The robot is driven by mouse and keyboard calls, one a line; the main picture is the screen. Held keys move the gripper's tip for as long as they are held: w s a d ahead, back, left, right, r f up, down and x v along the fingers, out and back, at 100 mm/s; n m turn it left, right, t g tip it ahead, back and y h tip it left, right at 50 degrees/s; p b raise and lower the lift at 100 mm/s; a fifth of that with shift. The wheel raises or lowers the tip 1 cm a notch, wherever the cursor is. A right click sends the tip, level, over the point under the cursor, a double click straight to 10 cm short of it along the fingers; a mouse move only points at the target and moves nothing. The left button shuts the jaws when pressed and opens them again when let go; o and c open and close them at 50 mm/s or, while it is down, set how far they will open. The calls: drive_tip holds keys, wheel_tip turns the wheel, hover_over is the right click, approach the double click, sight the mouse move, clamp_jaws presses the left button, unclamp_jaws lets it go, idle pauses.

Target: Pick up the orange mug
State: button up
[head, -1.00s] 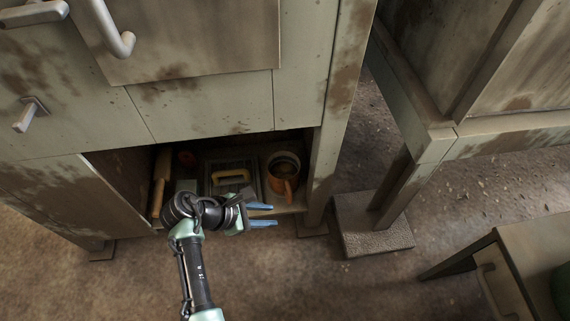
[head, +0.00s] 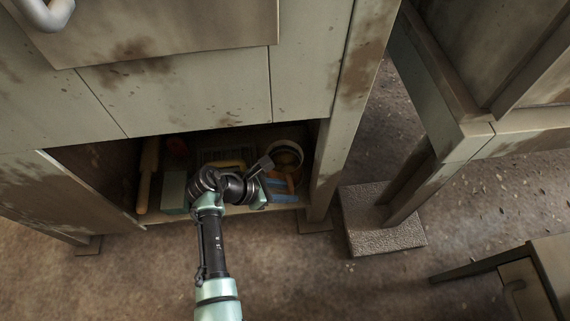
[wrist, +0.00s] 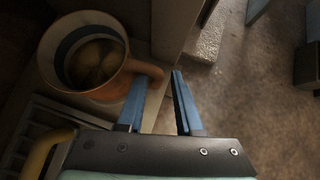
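The orange mug (wrist: 108,82) stands upright on the shelf of the open cabinet, with something rounded and brownish inside it. In the head view the mug (head: 287,158) is at the right end of the shelf, partly hidden by my gripper. Its handle points toward the front right in the wrist view. My gripper (wrist: 158,88) is open, its two blue fingers apart near the handle. The left finger is close to the mug's side and handle; I cannot tell if it touches. The handle's end appears near the gap between the fingertips.
A rolling pin (head: 148,172) and a grey-green box (head: 174,190) lie left on the shelf. A rack-like item with a yellow handle (wrist: 42,152) is left of the mug. The cabinet's right post (head: 335,150) is close beside my gripper. Open floor (head: 400,285) lies in front.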

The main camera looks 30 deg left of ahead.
drive_tip(key=shift+a+f+b+x, duration=0.1)
drive_tip(key=shift+a+b+x, duration=0.05)
drive_tip(key=shift+b+x, duration=0.65)
drive_tip(key=shift+a+f+b+x, duration=0.1)
drive_tip(key=shift+f+b+x, duration=0.05)
drive_tip(key=shift+b+x, duration=1.65)
drive_tip(key=shift+b, duration=0.2)
drive_tip(key=shift+d+r, duration=0.15)
clamp_jaws()
